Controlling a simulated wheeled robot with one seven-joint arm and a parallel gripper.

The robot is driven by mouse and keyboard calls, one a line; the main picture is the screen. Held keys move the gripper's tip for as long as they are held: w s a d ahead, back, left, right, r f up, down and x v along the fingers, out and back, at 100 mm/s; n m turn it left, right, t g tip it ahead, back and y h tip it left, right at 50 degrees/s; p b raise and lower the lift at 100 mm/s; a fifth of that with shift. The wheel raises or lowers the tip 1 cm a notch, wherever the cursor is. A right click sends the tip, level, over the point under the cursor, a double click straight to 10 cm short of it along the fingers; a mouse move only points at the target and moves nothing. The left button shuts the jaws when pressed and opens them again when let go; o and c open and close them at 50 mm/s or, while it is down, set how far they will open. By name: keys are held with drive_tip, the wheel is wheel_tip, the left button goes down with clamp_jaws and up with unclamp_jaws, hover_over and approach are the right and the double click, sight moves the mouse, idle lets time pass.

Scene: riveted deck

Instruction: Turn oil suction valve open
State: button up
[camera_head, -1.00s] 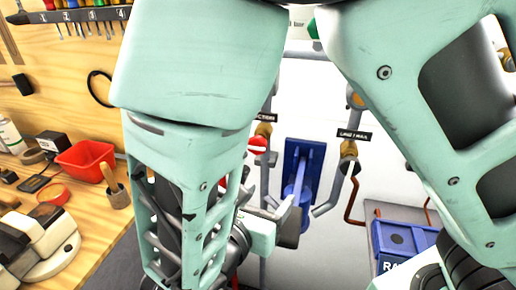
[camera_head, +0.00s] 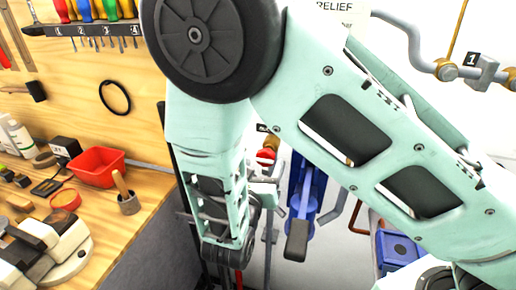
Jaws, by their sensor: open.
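A red and white round valve part (camera_head: 266,156) shows on pipework at the white wall, just left of a blue bracket. A dark label (camera_head: 264,128) above it is mostly hidden by my arm, so I cannot read it here. My gripper (camera_head: 265,188) is partly visible just below the red and white part, at the end of my mint arm. It is open, and nothing shows between its fingers. I cannot tell whether it touches the valve. The valve's handle position is not clear, since my arm and gripper cover much of it.
A blue wall bracket with a dark-ended lever (camera_head: 304,200) is close on the right. A blue box (camera_head: 398,250) stands lower right. Pipes with brass fittings (camera_head: 447,70) run upper right. The wooden bench at left holds a red bin (camera_head: 97,167) and tools.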

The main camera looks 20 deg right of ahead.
sight(264, 162)
drive_tip(key=shift+p+x, duration=0.4)
drive_tip(key=shift+x, duration=1.6)
drive_tip(key=c, duration=1)
